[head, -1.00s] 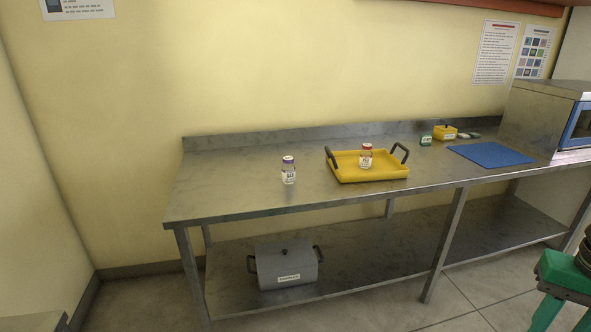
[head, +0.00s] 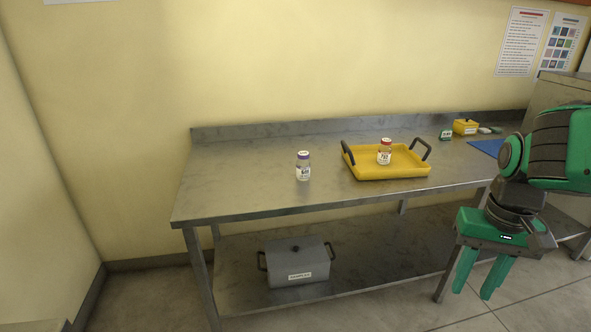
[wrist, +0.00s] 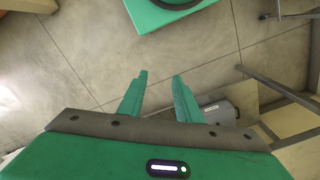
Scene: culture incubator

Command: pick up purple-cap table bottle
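The purple-cap bottle (head: 303,167) stands upright on the steel table (head: 245,190), left of the yellow tray. It is clear with a white label. My gripper (head: 478,284) hangs fingers down at the right, in front of the table and well away from the bottle. In the wrist view my gripper (wrist: 160,84) has its two green fingers apart with nothing between them. The bottle does not show in the wrist view.
A yellow tray (head: 367,175) with black handles holds a red-cap bottle (head: 384,152). A grey box (head: 299,268) sits on the lower shelf. A green timer-like item (head: 445,134), a yellow box (head: 465,127) and a blue mat (head: 486,148) lie farther right. The table's left end is clear.

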